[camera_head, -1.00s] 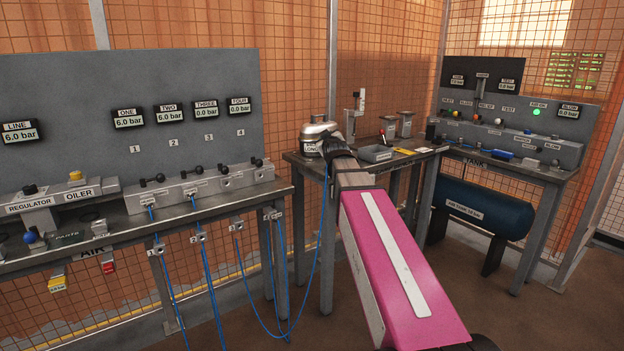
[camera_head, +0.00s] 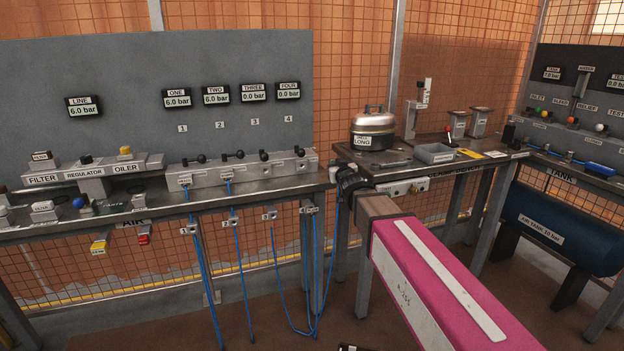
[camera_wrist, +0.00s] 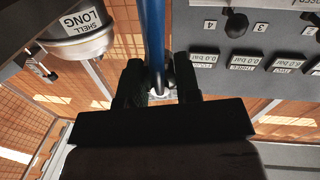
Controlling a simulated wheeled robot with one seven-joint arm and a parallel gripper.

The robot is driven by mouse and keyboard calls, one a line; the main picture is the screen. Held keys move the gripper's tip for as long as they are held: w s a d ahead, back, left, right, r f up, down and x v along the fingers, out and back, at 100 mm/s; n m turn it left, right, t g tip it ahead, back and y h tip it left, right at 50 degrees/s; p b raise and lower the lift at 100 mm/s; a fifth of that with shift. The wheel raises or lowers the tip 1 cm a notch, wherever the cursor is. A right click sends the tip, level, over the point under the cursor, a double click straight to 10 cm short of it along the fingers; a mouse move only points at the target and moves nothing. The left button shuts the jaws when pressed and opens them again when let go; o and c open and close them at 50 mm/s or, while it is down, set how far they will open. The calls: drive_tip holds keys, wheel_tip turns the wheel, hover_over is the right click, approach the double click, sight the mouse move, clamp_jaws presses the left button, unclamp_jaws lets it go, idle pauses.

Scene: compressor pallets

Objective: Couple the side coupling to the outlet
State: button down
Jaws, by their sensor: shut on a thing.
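My gripper (camera_wrist: 158,88) is shut on the end of a blue hose (camera_wrist: 154,35) in the wrist view. A small pale fitting shows between the fingers; most of the coupling is hidden. In the head view my gripper (camera_head: 346,180) is at the left front corner of the right-hand bench, and the hose (camera_head: 333,225) hangs below it. The outlet block (camera_head: 245,168) lies on the left bench, left of my gripper. Blue hoses run down from its first two outlets. I cannot tell which outlet is meant.
A steel pot labelled SHELL LONG (camera_head: 373,128) stands just above and behind my gripper. A grey tray (camera_head: 435,153) is to its right. Numbered hose holders (camera_head: 232,223) line the left bench's front. A white fitting box (camera_head: 404,187) is under the right bench edge.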

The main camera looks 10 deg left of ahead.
drive_tip(key=s+a+f+g+y, duration=0.1)
drive_tip(key=s+a+f, duration=0.3)
drive_tip(key=a, duration=0.4)
drive_tip(key=shift+s+a+y, duration=0.35)
drive_tip(key=shift+y, duration=0.25)
drive_tip(key=shift+r, duration=0.1)
drive_tip(key=shift+x, duration=2.9)
drive_tip(key=shift+x, duration=1.35)
drive_tip(key=c, duration=0.8)
unclamp_jaws()
drive_tip(key=shift+o, duration=0.2)
drive_tip(key=v, duration=1.1)
